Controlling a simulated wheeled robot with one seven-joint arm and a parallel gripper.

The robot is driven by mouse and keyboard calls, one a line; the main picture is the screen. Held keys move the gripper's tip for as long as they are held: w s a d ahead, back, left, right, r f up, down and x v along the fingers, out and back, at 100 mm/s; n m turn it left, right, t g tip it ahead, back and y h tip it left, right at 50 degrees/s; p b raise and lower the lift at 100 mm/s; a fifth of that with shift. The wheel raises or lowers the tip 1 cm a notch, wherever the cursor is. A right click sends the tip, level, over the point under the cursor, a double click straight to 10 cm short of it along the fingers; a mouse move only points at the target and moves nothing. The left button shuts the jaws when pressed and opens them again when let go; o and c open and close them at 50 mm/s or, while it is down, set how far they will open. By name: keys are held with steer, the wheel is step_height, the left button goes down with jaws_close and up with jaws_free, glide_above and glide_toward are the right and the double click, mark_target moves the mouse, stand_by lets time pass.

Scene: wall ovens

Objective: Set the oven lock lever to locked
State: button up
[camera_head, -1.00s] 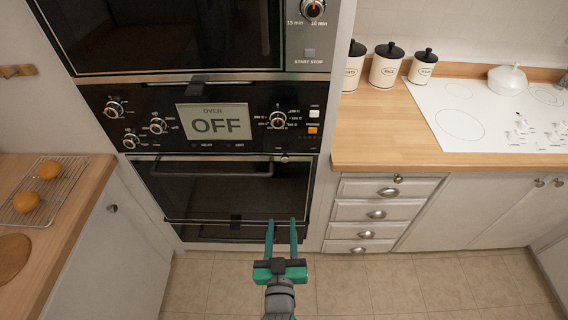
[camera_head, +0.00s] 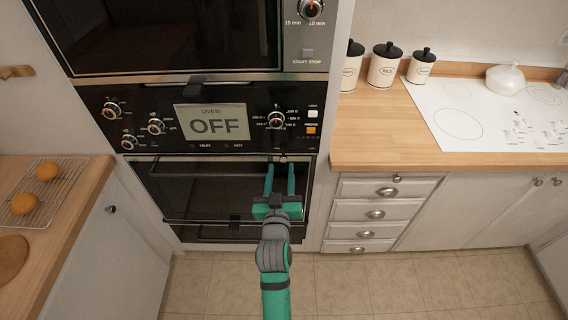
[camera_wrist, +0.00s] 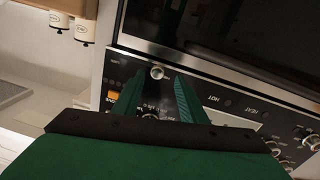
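The lower oven (camera_head: 200,190) has a dark door and a control panel whose display (camera_head: 211,121) reads "OVEN OFF". A small round metal piece (camera_head: 284,159) sits at the right on the strip between panel and door. It may be the lock lever; its setting is too small to read. It also shows in the wrist view (camera_wrist: 157,72), just beyond my fingertips. My gripper (camera_head: 280,167) is open and empty, its two green fingers spread in front of the upper right of the door. In the wrist view my gripper (camera_wrist: 158,84) has the piece between its finger lines. Contact cannot be told.
A door handle bar (camera_head: 205,172) runs across the door left of my fingers. A control knob (camera_head: 276,119) and an orange button (camera_head: 311,130) lie above. A wooden counter (camera_head: 375,140) with drawers stands right, another counter (camera_head: 95,180) left. The floor (camera_head: 400,285) is clear.

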mark_target(283, 160)
steer(key=shift+w+d, duration=0.2)
steer(key=shift+w, duration=0.75)
steer(key=shift+w+d, duration=0.15)
steer(key=shift+w, duration=0.75)
steer(key=shift+w, duration=0.1)
jaws_close()
